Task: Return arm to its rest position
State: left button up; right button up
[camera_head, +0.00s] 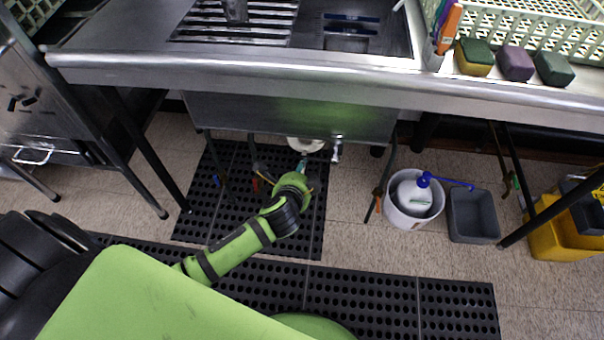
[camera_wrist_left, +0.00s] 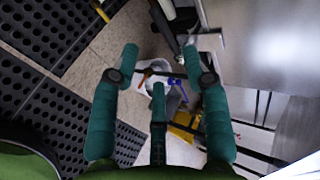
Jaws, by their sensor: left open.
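My left arm, green with black bands, reaches in over the floor mat toward the underside of the sink counter. My left gripper (camera_head: 302,164) has teal fingers and sits just below the sink basin's front, near a white round part under the basin. In the left wrist view the gripper (camera_wrist_left: 160,65) shows its teal fingers spread apart, with nothing between them. The palm side of the fingers faces the floor area with buckets. My right gripper is in neither view.
The steel sink counter (camera_head: 300,75) overhangs the gripper. Thin table legs stand on both sides. A white bucket with a jug (camera_head: 412,200), a grey bin (camera_head: 473,216) and a yellow bucket (camera_head: 560,235) stand right. Black perforated mats (camera_head: 375,300) cover the floor.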

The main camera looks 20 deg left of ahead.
pick_arm(q)
jog(key=shift+f, duration=0.1)
dwell(0.4)
jog(key=s+a+f+n+g+h+p, duration=0.1)
jog(key=s+f+n+g+p, duration=0.2)
jog(key=s+f, duration=0.45)
jog(key=s+a+f+n+g+p, duration=0.2)
jog(key=s+f+p, duration=0.1)
jog(key=s+f, duration=0.5)
jog(key=s+f+n+g+p, duration=0.2)
jog(key=s+f+n, duration=0.2)
jog(key=s, duration=0.9)
jog(key=s+f+n+g+h+p, duration=0.1)
jog(key=s+f+n+g+p, duration=0.2)
jog(key=s, duration=0.9)
jog(key=shift+s+f+n, duration=0.4)
jog(key=shift+f+n, duration=0.1)
jog(key=shift+f, duration=0.05)
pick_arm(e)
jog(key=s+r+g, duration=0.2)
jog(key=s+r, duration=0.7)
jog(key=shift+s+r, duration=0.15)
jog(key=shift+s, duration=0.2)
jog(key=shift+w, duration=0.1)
pick_arm(q)
jog(key=shift+d, duration=0.1)
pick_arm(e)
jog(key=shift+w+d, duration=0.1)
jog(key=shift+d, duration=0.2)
